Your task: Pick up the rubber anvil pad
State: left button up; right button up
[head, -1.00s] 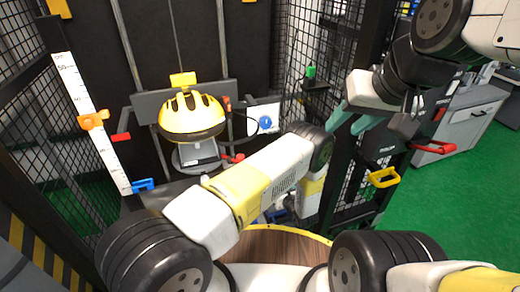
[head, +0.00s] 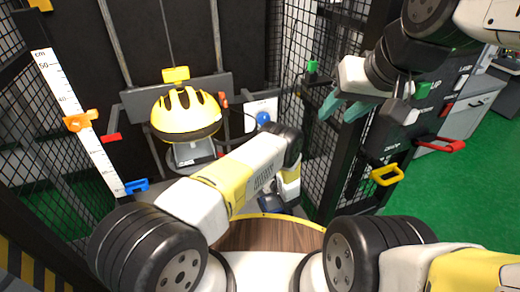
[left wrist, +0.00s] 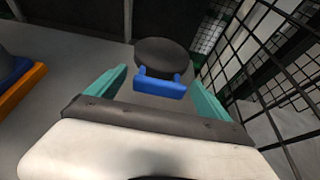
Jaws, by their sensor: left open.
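In the left wrist view, a dark round pad (left wrist: 163,57) with a blue tab (left wrist: 160,89) at its near edge looks like the rubber anvil pad. It lies flat on the grey floor of the tower. My left gripper (left wrist: 160,78) is open, its teal fingers apart on either side of the blue tab. The pad is not held; whether a finger touches it I cannot tell. In the head view my left arm hides the pad and the left gripper's fingers. My right gripper (head: 343,108) is open and empty, raised at the right beside the tower frame.
A yellow helmet (head: 186,115) hangs in the tower above a grey base. Black mesh (left wrist: 255,65) stands close to the pad's right. A ruler (head: 78,120) with orange and blue markers is at left. Yellow (head: 387,175) and red (head: 440,144) handles are at right.

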pick_arm(q)
jog(key=shift+w+f, duration=0.1)
jog(key=c, duration=1.7)
jog(key=shift+c, duration=0.9)
jog(key=shift+r, duration=0.2)
